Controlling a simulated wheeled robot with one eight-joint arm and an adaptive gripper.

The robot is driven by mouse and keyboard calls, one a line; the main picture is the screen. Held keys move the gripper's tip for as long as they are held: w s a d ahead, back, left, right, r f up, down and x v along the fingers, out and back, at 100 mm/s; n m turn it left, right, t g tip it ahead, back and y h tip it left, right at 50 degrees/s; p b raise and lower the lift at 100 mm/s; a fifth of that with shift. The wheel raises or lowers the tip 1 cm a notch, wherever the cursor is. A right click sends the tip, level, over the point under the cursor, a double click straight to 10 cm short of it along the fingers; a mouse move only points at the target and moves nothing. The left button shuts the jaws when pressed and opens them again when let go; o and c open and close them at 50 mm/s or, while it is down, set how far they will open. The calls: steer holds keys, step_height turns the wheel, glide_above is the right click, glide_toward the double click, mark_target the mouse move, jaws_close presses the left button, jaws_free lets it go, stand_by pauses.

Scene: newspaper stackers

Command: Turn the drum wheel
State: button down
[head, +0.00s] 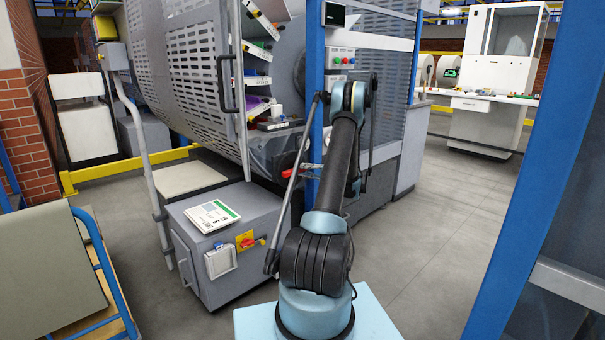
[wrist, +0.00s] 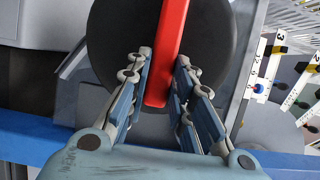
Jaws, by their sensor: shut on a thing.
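The drum wheel (wrist: 115,35) shows in the wrist view as a dark round disc with a red bar (wrist: 169,40) running up across it. My gripper (wrist: 161,70) has one finger on each side of the red bar and is shut on it. The bar's lower end lies between the fingers. In the head view a small red piece (head: 288,173) shows near the drum machine's lower front, left of the blue post. My arm and the post hide most of the wheel and my gripper there.
The large perforated drum machine (head: 190,70) stands behind my arm. A grey cabinet (head: 235,245) with a booklet (head: 212,216) on it stands at left front. Blue posts (head: 540,170) rise at centre and right. A cart (head: 105,265) is at far left. Floor (head: 440,230) at right is clear.

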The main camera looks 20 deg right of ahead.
steer(key=shift+w+d, duration=0.1)
steer(key=shift+d, duration=0.05)
steer(key=c, duration=1.4)
jaws_free()
steer(key=shift+f, duration=0.1)
steer(key=v, duration=1.1)
steer(key=shift+s+d, duration=0.3)
